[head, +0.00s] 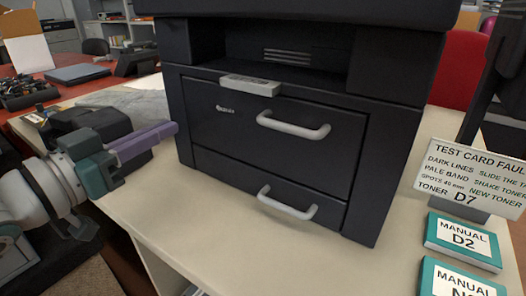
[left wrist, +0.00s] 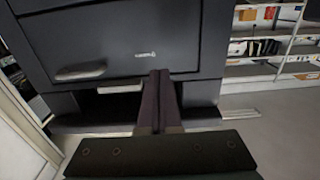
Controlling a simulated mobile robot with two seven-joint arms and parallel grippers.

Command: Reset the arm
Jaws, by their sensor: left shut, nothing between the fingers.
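My left gripper (head: 172,130) comes in from the left in the head view, with its purple fingers shut and nothing held. The fingertips are just left of the dark printer (head: 290,110), and I cannot tell whether they touch it. In the left wrist view the shut fingers (left wrist: 160,78) point toward the front of the printer (left wrist: 120,35). The printer stands on a cream table with its front drawers closed. My right gripper is not in view.
A test card sign (head: 470,175) and two teal manuals, D2 (head: 463,240) and one partly cut off (head: 455,283), are at the right of the cream table (head: 190,212). A red desk (head: 110,85) with clutter is at the back left. The table front before the printer is clear.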

